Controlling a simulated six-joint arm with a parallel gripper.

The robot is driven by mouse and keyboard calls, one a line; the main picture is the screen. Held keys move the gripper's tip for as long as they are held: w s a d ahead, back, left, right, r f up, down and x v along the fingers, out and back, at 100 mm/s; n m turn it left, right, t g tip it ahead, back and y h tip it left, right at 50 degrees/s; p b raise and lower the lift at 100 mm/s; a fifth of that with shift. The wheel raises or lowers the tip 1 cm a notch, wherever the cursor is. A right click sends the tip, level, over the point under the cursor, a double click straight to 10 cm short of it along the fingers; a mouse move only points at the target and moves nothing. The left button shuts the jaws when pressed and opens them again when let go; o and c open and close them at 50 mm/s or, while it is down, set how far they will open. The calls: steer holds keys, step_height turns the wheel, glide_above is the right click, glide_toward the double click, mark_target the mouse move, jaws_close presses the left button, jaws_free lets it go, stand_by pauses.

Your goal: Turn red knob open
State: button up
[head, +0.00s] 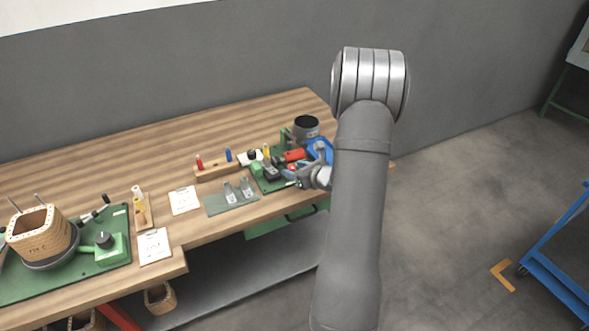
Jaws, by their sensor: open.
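Small red parts show on the green board (262,183) at the right end of the wooden workbench. The larger red part (294,156) lies just behind my gripper. It is too small to tell for sure whether it is the red knob. My gripper (294,176) is low over the front of this board, close to the red parts, with its jaws open. I cannot tell whether it touches anything. My arm hides the bench's right end.
A wooden rack (216,172) with coloured pegs is to the left. The bench's back left is clear.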

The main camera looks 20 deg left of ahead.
steer(key=shift+w+a+f, duration=0.2)
steer(key=shift+w+a, duration=0.05)
steer(key=shift+a, duration=0.1)
steer(key=c, duration=1)
steer(key=shift+g, duration=0.4)
steer(key=n+g, duration=0.1)
steer(key=n+g+y, duration=0.1)
steer(key=n+g, duration=0.1)
steer(key=shift+w+d+n+y, duration=0.15)
steer(key=shift+w+n+y, duration=0.15)
steer(key=shift+w+n+g, duration=0.15)
steer(key=shift+n+g, duration=1.65)
steer(key=shift+g, duration=0.5)
